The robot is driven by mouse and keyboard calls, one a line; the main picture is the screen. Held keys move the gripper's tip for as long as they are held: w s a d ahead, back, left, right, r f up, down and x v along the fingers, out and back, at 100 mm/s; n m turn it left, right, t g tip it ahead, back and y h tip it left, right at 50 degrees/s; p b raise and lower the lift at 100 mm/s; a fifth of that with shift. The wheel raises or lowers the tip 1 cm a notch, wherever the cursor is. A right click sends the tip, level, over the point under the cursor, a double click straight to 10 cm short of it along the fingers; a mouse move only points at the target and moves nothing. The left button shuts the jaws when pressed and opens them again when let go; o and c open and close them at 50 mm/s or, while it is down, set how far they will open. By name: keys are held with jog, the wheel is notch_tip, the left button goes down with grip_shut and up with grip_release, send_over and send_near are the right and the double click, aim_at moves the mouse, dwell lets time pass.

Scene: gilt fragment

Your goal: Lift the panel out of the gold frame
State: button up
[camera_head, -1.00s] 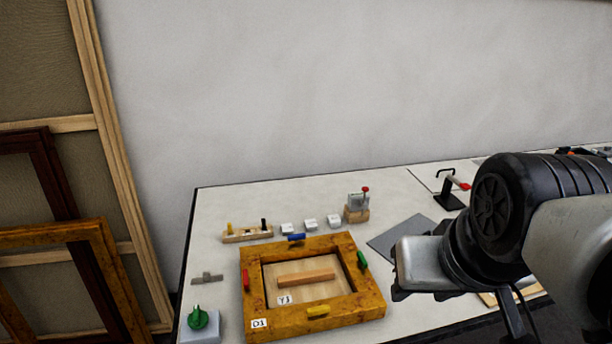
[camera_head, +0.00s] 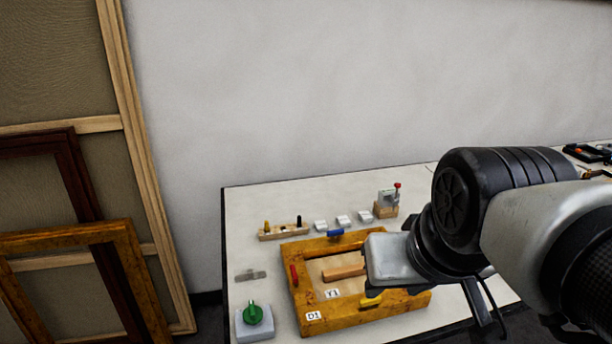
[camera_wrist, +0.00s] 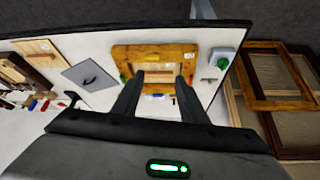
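The gold frame (camera_head: 303,300) lies flat on the table and also shows in the wrist view (camera_wrist: 152,50). The pale panel (camera_head: 318,276) sits inside it, with a wooden bar (camera_head: 342,273) across its middle and a Y1 label. A red clip (camera_head: 294,275), a blue clip (camera_head: 336,232) and a yellow clip (camera_head: 371,300) sit on the rim; a green clip (camera_wrist: 123,78) shows in the wrist view. My gripper (camera_wrist: 161,80) is open and empty, its fingers apart above the panel area. My arm hides the frame's right part in the head view.
A green knob on a grey block (camera_head: 254,317) stands left of the frame. Behind it are a peg rack (camera_head: 283,231), several small white blocks (camera_head: 343,220) and a small clamp (camera_head: 388,198). Large frames (camera_head: 110,255) lean at the left. A grey sheet (camera_wrist: 88,77) lies beside the frame.

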jog(key=w+r+n+g+h, duration=0.1)
jog(key=w+r+n+g, duration=0.1)
jog(key=w+n, duration=0.35)
jog(key=n+g+p, duration=0.2)
jog(key=n+g, duration=0.1)
jog(key=n, duration=1.2)
send_over(350, 268)
jog(key=a, duration=0.1)
jog(key=shift+h, duration=0.4)
notch_tip(350, 268, down, 20)
jog(key=shift+a+r, duration=0.1)
jog(key=shift+r, duration=0.1)
jog(key=f, duration=0.3)
jog(key=d+f+b, duration=0.1)
jog(key=f, duration=0.1)
grip_shut()
